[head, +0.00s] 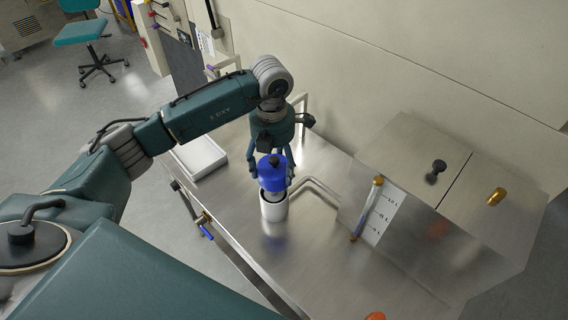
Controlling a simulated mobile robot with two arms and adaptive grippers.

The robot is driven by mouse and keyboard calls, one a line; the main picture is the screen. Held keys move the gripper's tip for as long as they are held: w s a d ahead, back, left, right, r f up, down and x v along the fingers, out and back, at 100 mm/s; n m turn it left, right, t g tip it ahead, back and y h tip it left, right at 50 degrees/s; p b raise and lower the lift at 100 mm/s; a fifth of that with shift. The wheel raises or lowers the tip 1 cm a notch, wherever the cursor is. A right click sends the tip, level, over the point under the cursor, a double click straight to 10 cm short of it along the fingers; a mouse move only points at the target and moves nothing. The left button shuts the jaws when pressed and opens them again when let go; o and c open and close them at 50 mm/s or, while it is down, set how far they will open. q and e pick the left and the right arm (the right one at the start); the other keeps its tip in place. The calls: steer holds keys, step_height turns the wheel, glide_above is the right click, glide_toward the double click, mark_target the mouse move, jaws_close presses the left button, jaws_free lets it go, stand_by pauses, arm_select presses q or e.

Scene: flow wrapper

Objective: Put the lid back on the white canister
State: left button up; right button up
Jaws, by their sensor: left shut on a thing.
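The white canister (274,211) stands upright on the steel table in the middle of the head view. The blue lid (272,177), with a dark knob on top and a paler lower part, is right above the canister's mouth. My left gripper (271,174) points down and is shut on the lid, with fingers on both sides of it. The canister's dark rim shows just below the lid. I cannot tell whether the lid touches the canister. My right gripper is not in view.
A white tray (199,158) lies on the table to the left. A bent metal rail (318,187) is just right of the canister. A steel box with knobs (440,190) and a level gauge (367,209) stand at the right. A blue-handled valve (206,228) sits at the table's front edge.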

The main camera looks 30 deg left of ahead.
arm_select(q)
steer(key=shift+a+f, duration=0.4)
steer(key=shift+f, duration=0.15)
steer(key=shift+f+b, duration=0.4)
steer(key=shift+b, duration=0.05)
steer(key=shift+d+f+b, duration=0.15)
steer(key=shift+f+b, duration=0.3)
steer(key=shift+f, duration=0.25)
steer(key=shift+d+f+b, duration=0.1)
steer(key=shift+f+b, duration=0.55)
steer(key=shift+f, duration=0.25)
steer(key=shift+f+b, duration=0.45)
steer(key=shift+f, duration=0.25)
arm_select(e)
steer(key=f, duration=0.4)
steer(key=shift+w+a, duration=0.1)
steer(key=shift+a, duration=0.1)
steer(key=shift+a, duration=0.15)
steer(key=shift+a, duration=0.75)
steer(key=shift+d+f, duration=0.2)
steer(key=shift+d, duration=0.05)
